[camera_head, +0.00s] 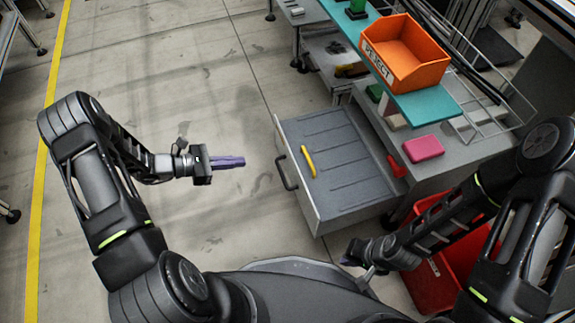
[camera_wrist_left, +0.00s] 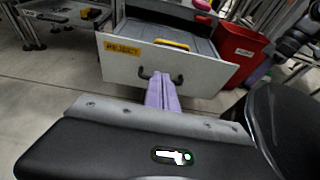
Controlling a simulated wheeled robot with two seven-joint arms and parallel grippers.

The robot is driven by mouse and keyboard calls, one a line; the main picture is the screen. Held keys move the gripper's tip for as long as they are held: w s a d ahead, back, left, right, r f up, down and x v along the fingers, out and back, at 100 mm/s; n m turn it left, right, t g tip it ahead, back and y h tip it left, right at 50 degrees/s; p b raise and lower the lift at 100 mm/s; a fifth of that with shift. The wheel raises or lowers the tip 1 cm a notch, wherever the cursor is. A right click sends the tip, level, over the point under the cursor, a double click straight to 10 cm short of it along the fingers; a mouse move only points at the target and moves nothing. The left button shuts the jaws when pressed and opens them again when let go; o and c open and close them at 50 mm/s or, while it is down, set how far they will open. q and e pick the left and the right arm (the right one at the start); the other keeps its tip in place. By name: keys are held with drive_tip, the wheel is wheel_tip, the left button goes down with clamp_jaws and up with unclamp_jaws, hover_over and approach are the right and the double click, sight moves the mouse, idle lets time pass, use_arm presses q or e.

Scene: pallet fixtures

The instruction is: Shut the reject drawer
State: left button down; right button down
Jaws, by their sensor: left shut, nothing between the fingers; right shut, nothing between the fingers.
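The reject drawer (camera_head: 335,160) stands pulled out of the grey workbench, with a dark bar handle (camera_head: 286,172) on its front. A yellow tool (camera_head: 308,161) lies inside it. In the left wrist view the drawer front (camera_wrist_left: 122,66) carries a yellow REJECT label and faces the gripper. My left gripper (camera_head: 240,161), with purple fingers, is shut and empty, to the left of the handle with a gap in the head view. In the left wrist view its fingers (camera_wrist_left: 162,82) overlap the handle; contact cannot be told. My right gripper (camera_head: 352,260) is shut, below the drawer's near corner.
An orange REJECT bin (camera_head: 408,55) sits on a teal shelf (camera_head: 425,101) above the bench. A pink block (camera_head: 423,148) lies on the bench top. A red bin (camera_head: 425,285) stands right of my right gripper. The floor left of the drawer is clear.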

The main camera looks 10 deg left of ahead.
sight(289, 152)
use_arm(q)
drive_tip(key=shift+w+a+r, duration=0.15)
drive_tip(key=shift+w+a, duration=0.1)
drive_tip(key=shift+a, duration=0.1)
drive_tip(key=b+x, duration=0.1)
drive_tip(key=x, duration=0.3)
drive_tip(key=b+x, duration=0.1)
drive_tip(key=x, duration=0.3)
drive_tip(key=r+b+x, duration=0.1)
drive_tip(key=x, duration=0.4)
drive_tip(key=shift+w+d+b, duration=0.15)
drive_tip(key=shift+w+b, duration=0.05)
drive_tip(key=shift+b, duration=0.2)
drive_tip(key=shift+w+d, duration=0.2)
drive_tip(key=shift+d, duration=0.15)
drive_tip(key=shift+r, duration=0.1)
